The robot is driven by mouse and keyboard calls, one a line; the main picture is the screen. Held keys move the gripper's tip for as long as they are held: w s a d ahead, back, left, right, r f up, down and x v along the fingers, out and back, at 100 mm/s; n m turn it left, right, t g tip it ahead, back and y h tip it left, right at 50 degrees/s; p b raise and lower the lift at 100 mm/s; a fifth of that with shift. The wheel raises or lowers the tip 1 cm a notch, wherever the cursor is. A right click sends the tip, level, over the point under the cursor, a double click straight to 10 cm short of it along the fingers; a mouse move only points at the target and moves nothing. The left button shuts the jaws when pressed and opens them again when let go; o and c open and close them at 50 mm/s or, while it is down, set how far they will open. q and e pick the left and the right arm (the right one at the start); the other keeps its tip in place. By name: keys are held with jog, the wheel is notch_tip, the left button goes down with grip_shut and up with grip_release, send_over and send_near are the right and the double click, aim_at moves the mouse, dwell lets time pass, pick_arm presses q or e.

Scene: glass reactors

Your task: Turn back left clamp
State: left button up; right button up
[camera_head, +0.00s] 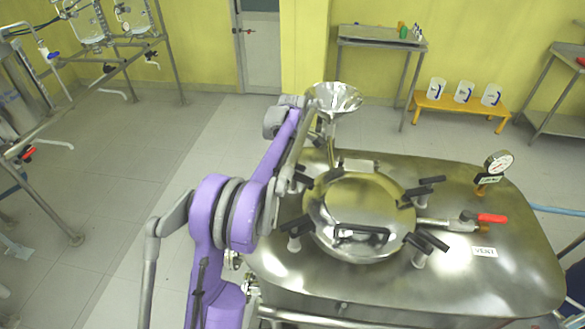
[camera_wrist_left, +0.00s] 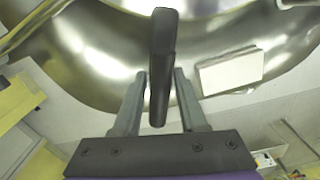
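The back left clamp, with its black handle (camera_head: 303,180), sits at the left rear rim of the round steel lid (camera_head: 362,205) in the head view. In the left wrist view a black clamp handle (camera_wrist_left: 163,55) stands upright between the two grey fingers of my left gripper (camera_wrist_left: 160,75). The fingers are apart, one on each side of the handle, with narrow gaps visible. In the head view my purple left arm reaches in beside the lid; its fingers cannot be made out there. My right gripper is not in view.
Other black-handled clamps stand at the back right (camera_head: 430,186), front left (camera_head: 295,230) and front right (camera_head: 430,243) of the lid. A steel funnel (camera_head: 336,98) rises behind it. A red-handled valve (camera_head: 490,218) and a gauge (camera_head: 499,162) are on the right.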

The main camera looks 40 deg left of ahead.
pick_arm(q)
jog(key=shift+o, duration=1.1)
jog(key=shift+r, duration=0.1)
notch_tip(320, 180, up, 10)
jog(key=shift+r+p, duration=0.25)
jog(key=shift+p, duration=0.15)
